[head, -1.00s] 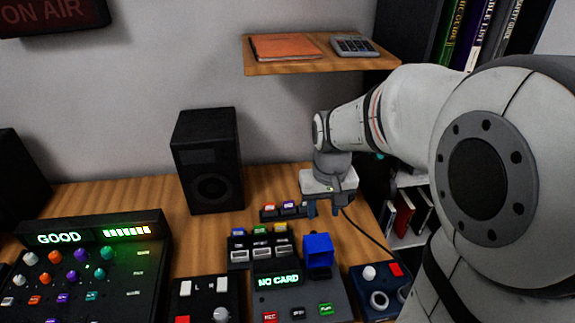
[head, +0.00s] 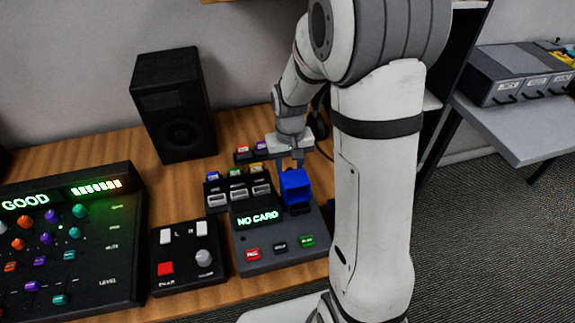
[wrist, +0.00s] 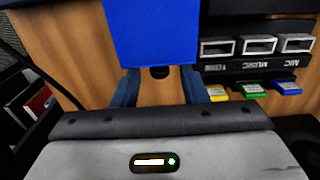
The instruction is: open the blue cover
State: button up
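The blue cover (head: 295,186) is a box-shaped piece at the back right of the black card console (head: 262,256), whose display reads NO CARD. My gripper (head: 289,163) is just behind and above the cover, pointing down. In the wrist view the cover (wrist: 153,30) fills the top middle, with a small black tab at its lower edge. My gripper's two bluish fingers (wrist: 160,84) are spread apart, with wood showing between them. Their tips meet the cover's lower edge in the picture; I cannot tell whether they touch it. Nothing is seen held.
Labelled card slots (head: 238,194) with coloured cards stand left of the cover, close to my gripper. A small switch box (head: 186,258) and a large knob panel (head: 70,245) lie farther left. A black speaker (head: 175,108) stands behind. A grey side table (head: 530,134) is at right.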

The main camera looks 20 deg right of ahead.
jog(key=shift+f, duration=0.1)
jog(key=shift+c, duration=0.6)
grip_shut()
